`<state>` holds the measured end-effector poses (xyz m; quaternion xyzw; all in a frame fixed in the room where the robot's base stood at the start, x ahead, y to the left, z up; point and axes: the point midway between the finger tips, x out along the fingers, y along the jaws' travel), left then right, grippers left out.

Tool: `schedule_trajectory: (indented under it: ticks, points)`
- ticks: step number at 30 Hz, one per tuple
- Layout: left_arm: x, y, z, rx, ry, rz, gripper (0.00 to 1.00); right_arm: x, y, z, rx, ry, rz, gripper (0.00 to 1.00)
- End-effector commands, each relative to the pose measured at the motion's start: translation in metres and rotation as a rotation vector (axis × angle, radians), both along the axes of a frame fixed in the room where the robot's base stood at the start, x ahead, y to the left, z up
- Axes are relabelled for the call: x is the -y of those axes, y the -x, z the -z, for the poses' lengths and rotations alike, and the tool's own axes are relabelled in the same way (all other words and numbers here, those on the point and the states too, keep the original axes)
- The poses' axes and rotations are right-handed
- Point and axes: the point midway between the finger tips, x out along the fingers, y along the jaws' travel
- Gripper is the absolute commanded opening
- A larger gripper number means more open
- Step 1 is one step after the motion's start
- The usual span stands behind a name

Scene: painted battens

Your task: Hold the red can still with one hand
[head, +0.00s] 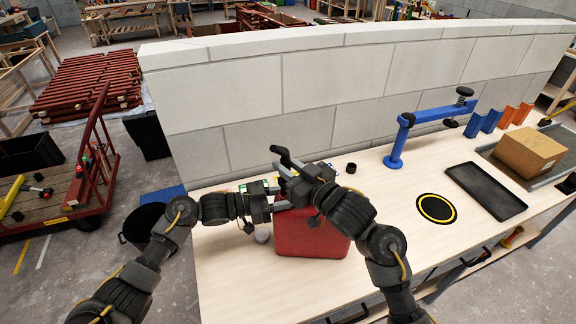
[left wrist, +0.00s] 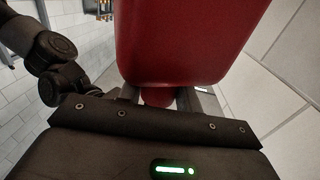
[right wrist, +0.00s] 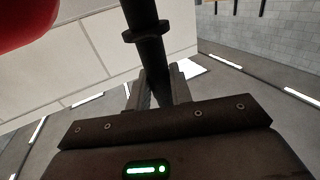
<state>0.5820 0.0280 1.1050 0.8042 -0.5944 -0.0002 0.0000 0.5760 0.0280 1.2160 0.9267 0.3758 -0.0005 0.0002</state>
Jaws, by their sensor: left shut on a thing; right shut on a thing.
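A red can (head: 312,238) stands on the pale workbench, partly hidden behind my arms in the head view. It fills the top of the left wrist view (left wrist: 180,40). My left gripper (head: 272,197) is at the can's upper left, shut on a red part of it (left wrist: 158,97). My right gripper (head: 296,176) is above the can, shut on a black spout (right wrist: 148,40) with a collar. The spout's bent end shows above the gripper in the head view (head: 284,157). Whether the spout touches the can is hidden.
On the workbench (head: 390,235), a small black cap (head: 351,168) lies behind the can and a grey round piece (head: 262,236) left of it. Rightward are a blue clamp stand (head: 397,145), a black-yellow disc (head: 437,208), a black tray (head: 487,190) and a cardboard box (head: 530,152). A block wall (head: 330,100) stands behind.

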Motion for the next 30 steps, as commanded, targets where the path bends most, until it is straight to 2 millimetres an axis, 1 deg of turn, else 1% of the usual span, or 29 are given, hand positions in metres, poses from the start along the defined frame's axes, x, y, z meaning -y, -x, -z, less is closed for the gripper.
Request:
schedule_trajectory:
  ticks: [30]
  points:
    - [0.000,-0.001,-0.001,0.002,0.001,-0.002,0.00,0.000,0.000,0.024,-0.001,0.001,0.000,0.00]
